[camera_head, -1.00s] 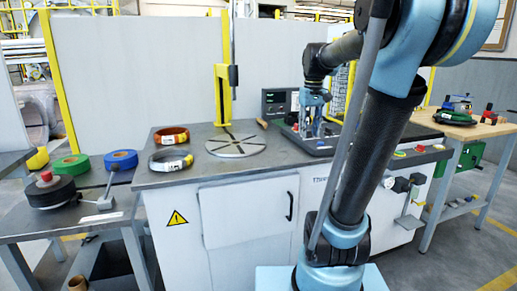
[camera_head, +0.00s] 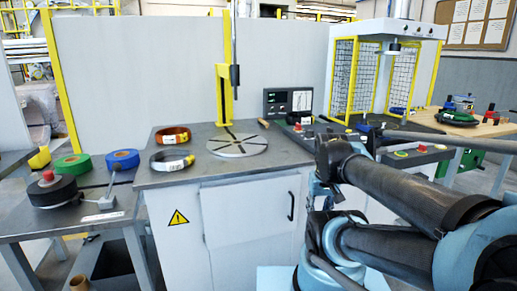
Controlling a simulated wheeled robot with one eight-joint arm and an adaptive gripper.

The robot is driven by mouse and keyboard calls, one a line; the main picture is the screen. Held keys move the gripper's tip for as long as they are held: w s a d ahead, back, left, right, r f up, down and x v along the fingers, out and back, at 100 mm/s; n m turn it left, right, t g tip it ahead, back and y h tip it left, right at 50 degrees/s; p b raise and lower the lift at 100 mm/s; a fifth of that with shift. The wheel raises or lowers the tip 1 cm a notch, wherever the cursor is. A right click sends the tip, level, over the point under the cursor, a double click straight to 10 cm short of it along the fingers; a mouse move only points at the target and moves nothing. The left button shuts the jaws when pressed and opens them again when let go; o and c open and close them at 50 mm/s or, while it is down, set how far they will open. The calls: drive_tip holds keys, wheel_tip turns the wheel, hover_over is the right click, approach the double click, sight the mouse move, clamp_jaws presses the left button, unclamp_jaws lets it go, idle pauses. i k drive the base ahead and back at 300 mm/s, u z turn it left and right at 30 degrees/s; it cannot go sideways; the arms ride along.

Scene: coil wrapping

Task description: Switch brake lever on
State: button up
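A small lever (camera_head: 109,184) with a pale knob stands tilted on a grey base on the left table, beside the black tape roll (camera_head: 52,191). It looks like the brake lever, but no label on it is readable. My gripper (camera_head: 319,192) is low in front of the workbench's right part, pointing down, far right of that lever. Its fingers are small and partly hidden by my arm, so I cannot tell whether it is open or shut. No held object shows.
The workbench (camera_head: 215,180) bears a round slotted plate (camera_head: 237,145), an orange coil (camera_head: 173,135), a taped coil (camera_head: 171,161) and a yellow post (camera_head: 224,95). Green (camera_head: 72,166) and blue (camera_head: 122,159) tape rolls lie on the left table. A yellow-framed cage (camera_head: 368,75) stands at right.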

sight(116, 167)
drive_tip(key=u, duration=1.85)
